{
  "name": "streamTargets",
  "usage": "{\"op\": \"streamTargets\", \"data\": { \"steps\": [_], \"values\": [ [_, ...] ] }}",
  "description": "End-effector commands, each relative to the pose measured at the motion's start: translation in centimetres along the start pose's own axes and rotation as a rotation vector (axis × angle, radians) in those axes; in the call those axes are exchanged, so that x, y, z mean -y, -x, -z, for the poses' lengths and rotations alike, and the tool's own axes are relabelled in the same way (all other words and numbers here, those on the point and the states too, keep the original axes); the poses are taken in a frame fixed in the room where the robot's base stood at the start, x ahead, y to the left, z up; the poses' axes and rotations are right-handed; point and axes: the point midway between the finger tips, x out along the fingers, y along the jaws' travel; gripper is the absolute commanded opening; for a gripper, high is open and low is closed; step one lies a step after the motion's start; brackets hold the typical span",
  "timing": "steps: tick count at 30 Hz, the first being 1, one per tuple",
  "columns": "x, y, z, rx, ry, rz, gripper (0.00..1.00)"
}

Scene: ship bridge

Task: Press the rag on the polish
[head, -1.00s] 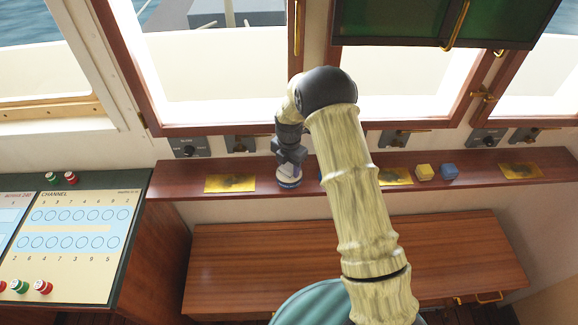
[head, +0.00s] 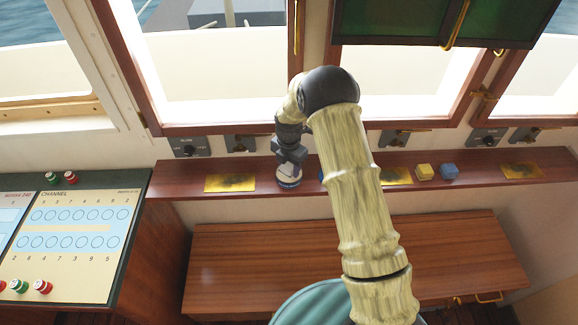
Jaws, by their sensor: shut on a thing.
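My gripper (head: 289,159) points down at the left part of the long reddish-brown ledge under the windows. It is shut on a small whitish thing, taken to be the rag (head: 288,174), which shows only as a pale strip under the fingers. Directly below it is a small round tin with a dark blue band, taken to be the polish (head: 288,184), standing on the ledge. The rag and tin appear to touch, but the contact is too small to make out for certain.
Brass plates lie on the ledge (head: 480,183) at left (head: 230,183), centre (head: 396,176) and right (head: 521,170). A yellow block (head: 424,172) and a blue block (head: 448,171) sit right of my arm. A bit of blue shows beside my arm. Window frames rise behind.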

Motion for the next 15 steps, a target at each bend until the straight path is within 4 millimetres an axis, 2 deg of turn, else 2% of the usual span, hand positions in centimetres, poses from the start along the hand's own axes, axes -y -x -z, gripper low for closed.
{"op": "streamTargets", "data": {
  "steps": [11, 15],
  "values": [
    [0.13, -0.23, 0.1, -0.003, 0.0, 0.004, 0.27],
    [0.14, 0.35, 0.08, -0.003, 0.0, 0.004, 0.27]
  ]
}}
